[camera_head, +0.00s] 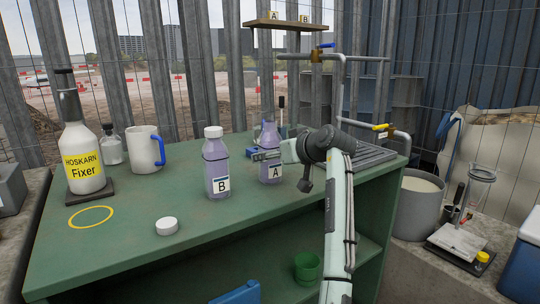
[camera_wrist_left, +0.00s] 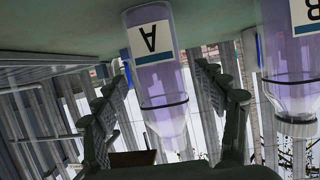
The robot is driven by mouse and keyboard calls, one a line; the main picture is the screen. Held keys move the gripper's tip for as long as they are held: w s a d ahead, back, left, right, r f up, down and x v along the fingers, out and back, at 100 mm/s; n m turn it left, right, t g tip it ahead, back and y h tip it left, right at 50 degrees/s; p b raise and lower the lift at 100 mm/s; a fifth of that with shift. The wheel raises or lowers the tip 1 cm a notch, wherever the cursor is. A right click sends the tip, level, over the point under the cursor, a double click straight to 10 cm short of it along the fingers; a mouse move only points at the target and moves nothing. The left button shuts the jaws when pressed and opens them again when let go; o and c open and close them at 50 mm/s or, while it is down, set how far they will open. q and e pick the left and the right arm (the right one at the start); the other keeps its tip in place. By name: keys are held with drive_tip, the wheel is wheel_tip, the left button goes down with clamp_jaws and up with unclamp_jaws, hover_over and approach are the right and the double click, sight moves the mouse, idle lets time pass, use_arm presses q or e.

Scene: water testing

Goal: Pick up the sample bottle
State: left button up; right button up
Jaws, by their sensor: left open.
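Two purple sample bottles stand upright on the green bench. Bottle A (camera_head: 270,172) is the right one; bottle B (camera_head: 217,170) stands to its left with a white cap. My left gripper (camera_head: 264,155) is at bottle A. In the left wrist view, which is upside down, bottle A (camera_wrist_left: 160,75) is between the two open fingers of the gripper (camera_wrist_left: 163,90), with visible space on both sides. Bottle B (camera_wrist_left: 292,70) is outside the fingers at the right. Part of bottle A is hidden by the gripper in the head view. My right gripper is not in view.
A fixer bottle (camera_head: 83,160), a white mug (camera_head: 146,158) and a small glass bottle (camera_head: 110,150) stand at the back left. A loose white cap (camera_head: 167,225) and a yellow ring (camera_head: 91,217) are at the front. A pipe with a tap (camera_head: 340,100) rises behind. The front right bench top is clear.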

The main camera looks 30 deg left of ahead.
use_arm(q)
drive_tip(key=shift+x, duration=1)
drive_tip(key=c, duration=1.3)
drive_tip(key=shift+o, duration=0.2)
drive_tip(key=shift+r, duration=0.15)
